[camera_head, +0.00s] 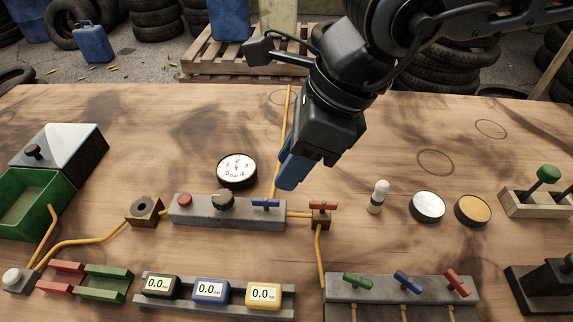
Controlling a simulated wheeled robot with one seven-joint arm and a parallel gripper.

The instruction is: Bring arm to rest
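My arm comes in from the top right, and my gripper (290,172) hangs above the middle of the table (140,110). Its blue fingertips point down and to the left, near the grey panel (185,212) with a red button, a dark knob and a blue lever. The two fingers overlap from this angle, so I cannot tell whether they are open or shut. I see nothing sticking out from between them. I cannot tell whether the fingertips touch anything; they appear above the table behind the panel.
A round gauge (236,169) stands left of my gripper. A brass valve with a red lever (322,207) and a small white-topped peg (379,192) are to the right. A lever block (400,290) and three displays (211,290) line the front. The back left tabletop is clear.

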